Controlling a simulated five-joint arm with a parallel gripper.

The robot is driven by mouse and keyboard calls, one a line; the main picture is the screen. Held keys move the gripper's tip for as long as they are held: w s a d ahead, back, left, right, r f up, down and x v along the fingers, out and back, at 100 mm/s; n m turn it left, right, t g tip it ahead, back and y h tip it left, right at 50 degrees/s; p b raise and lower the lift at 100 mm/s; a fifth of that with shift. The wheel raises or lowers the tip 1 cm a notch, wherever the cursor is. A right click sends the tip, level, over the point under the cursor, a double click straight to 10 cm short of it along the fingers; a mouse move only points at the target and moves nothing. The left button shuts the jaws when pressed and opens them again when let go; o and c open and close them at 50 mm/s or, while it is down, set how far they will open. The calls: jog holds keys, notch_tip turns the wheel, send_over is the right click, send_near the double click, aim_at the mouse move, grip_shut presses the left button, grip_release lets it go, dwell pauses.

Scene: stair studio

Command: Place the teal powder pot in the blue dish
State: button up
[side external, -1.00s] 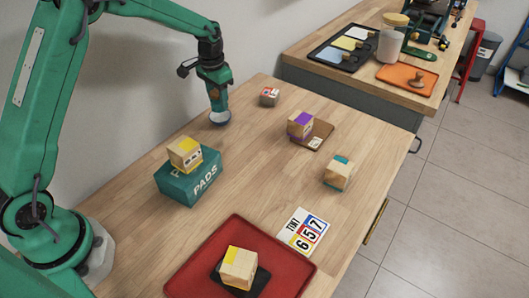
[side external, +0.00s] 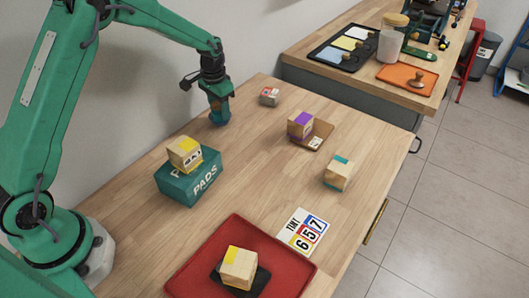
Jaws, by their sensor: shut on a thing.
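My gripper (side external: 219,112) points down at the far left of the wooden table, close to the wall. It is shut on the teal powder pot, a small dark teal shape that blends with the green fingers, so its outline is hard to make out. The gripper's tip is low, at or just above the table. The blue dish does not show now; the gripper covers the spot where its pale, blue-rimmed round shape showed earlier. I cannot tell whether the pot touches the dish.
A yellow-marked block (side external: 185,154) stands on a teal PADS box (side external: 205,180). A small grey-and-red block (side external: 269,96), a purple-marked block (side external: 300,125) and a teal-marked block (side external: 338,174) stand rightward. A red tray (side external: 195,277) and number card (side external: 303,230) are nearer.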

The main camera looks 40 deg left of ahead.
aim_at(217, 104)
jog(key=shift+f, duration=0.3)
jog(key=o, duration=1)
jog(key=shift+f, duration=0.1)
jog(key=shift+s, duration=0.1)
jog(key=shift+s+r, duration=0.2)
jog(key=shift+r, duration=6.6)
jog(key=shift+r, duration=0.1)
